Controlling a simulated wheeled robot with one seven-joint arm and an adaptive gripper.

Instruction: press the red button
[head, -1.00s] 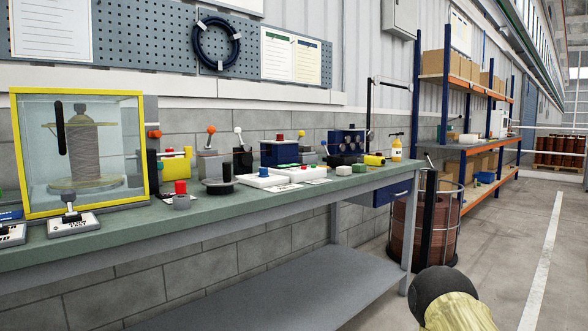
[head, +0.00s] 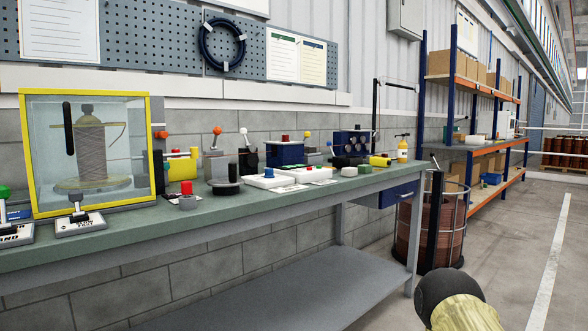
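Several red-topped things stand on the green bench (head: 120,228), and I cannot tell for sure which is the red button. A red cap (head: 187,188) sits on a small grey cylinder (head: 187,203) near the front edge. A white box (head: 302,176) further right carries small buttons, too small to tell apart well. A blue box (head: 285,155) behind it has a dark red top (head: 285,138). A white box (head: 268,182) with a blue button (head: 269,172) stands between. My gripper is not in view; only a black and pale yellow part of my arm shows at bottom right.
A yellow-framed clear case (head: 84,92) with a spool stands at the left, with levers in front. Knobbed levers and a black round knob (head: 222,186) crowd the bench. A caged copper-coloured drum (head: 412,235) stands past the bench end. The floor at right is clear.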

